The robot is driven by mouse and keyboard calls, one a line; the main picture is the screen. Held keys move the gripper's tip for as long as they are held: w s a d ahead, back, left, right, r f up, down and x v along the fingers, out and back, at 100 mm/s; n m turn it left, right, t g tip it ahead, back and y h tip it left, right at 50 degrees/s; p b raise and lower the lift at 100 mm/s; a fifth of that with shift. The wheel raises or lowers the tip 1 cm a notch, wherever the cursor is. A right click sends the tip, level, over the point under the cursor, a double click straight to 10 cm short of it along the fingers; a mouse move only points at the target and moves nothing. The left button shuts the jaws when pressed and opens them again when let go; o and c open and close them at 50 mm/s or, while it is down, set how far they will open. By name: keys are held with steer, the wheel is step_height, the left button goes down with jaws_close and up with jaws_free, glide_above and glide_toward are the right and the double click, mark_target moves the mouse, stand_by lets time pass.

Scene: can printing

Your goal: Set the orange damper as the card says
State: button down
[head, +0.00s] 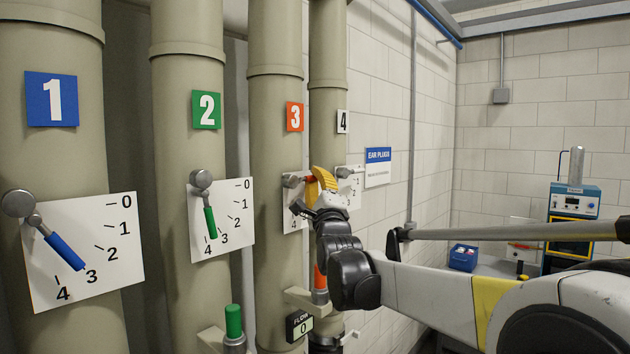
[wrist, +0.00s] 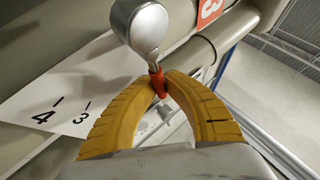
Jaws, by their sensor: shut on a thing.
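The orange damper is on the pipe marked with an orange 3 (head: 295,117). Its grey pivot knob (head: 291,181) sits on a white scale plate (head: 290,217), and its orange handle (head: 311,188) points right, roughly level, toward the 0 end judging by the neighbouring plates. My gripper (head: 321,180) covers much of this scale. In the wrist view the yellow fingers (wrist: 163,82) are closed around the orange handle (wrist: 157,84), below the silver knob (wrist: 140,25). The 4 and 3 marks show there on the plate (wrist: 58,85). No card with a setting is readable.
The blue damper handle (head: 66,252) points near 3; the green one (head: 210,222) points between 3 and 4. Pipe 4 (head: 327,130) stands close behind my gripper. A blue bin (head: 463,257) and instrument (head: 574,201) stand right.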

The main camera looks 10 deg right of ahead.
steer(key=c, duration=1.7)
jaws_free()
steer(key=shift+c, duration=0.2)
steer(key=v, duration=1.2)
